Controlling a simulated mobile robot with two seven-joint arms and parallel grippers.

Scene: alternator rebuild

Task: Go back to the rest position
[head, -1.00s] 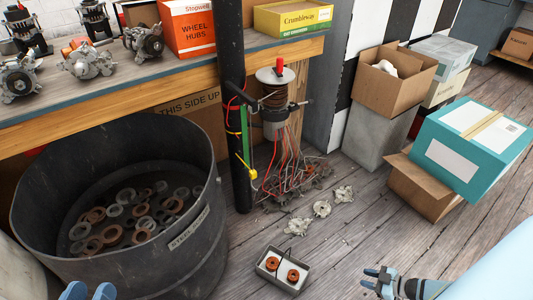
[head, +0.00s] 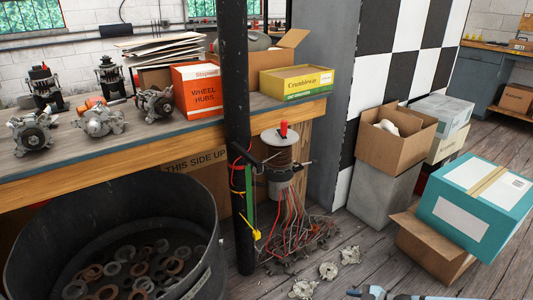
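Of my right gripper (head: 368,293), only a small grey-blue part shows at the bottom edge of the head view, right of centre. It is over the wooden floor, and nothing is visible in it. The rest of it is cut off by the frame, so how far its fingers are apart cannot be made out. My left gripper is out of view.
A dark bin (head: 190,170) with metal rings stands at lower left, below the workbench (head: 150,160). A black post (head: 237,130) with a wire-wound rotor (head: 283,150) stands mid-view. Cardboard (head: 430,250) and teal (head: 477,205) boxes stand right.

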